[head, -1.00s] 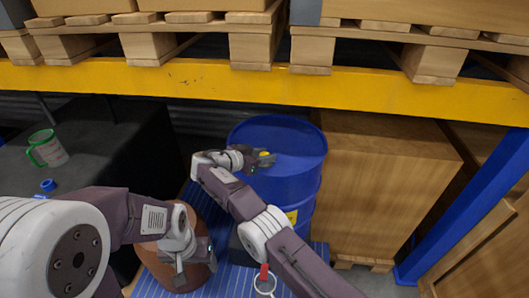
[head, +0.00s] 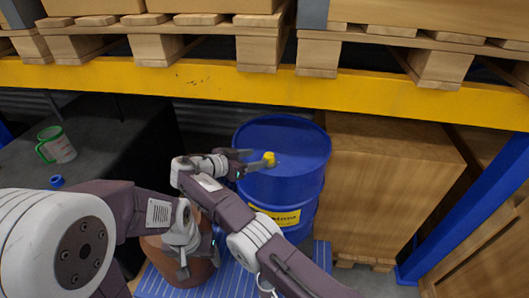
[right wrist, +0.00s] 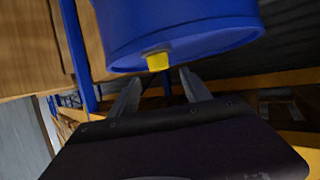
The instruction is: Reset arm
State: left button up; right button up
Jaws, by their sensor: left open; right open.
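My right gripper (head: 246,163) is open and empty at the left edge of a blue drum's top in the head view. A small yellow cap (head: 269,159) on the blue drum (head: 290,148) shows just right of its fingers. In the right wrist view, the yellow cap (right wrist: 157,61) lies ahead of the open fingers (right wrist: 160,88), with nothing between them. My left gripper (head: 194,257) is open, pointing down in front of a brown rounded object (head: 206,272). My arms hide part of that object.
A dark table (head: 85,155) at left holds a green-and-white mug (head: 60,147) and a small blue item (head: 57,181). A yellow rack beam (head: 330,88) with pallets crosses above. A large wooden crate (head: 385,195) stands close right of the drum.

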pick_arm(q)
notch_tip(320, 180, up, 3)
jog(key=shift+f+p, duration=0.2)
jog(key=shift+p, duration=0.4)
pick_arm(e)
jog(key=shift+v, duration=0.75)
jog(key=shift+d, duration=0.1)
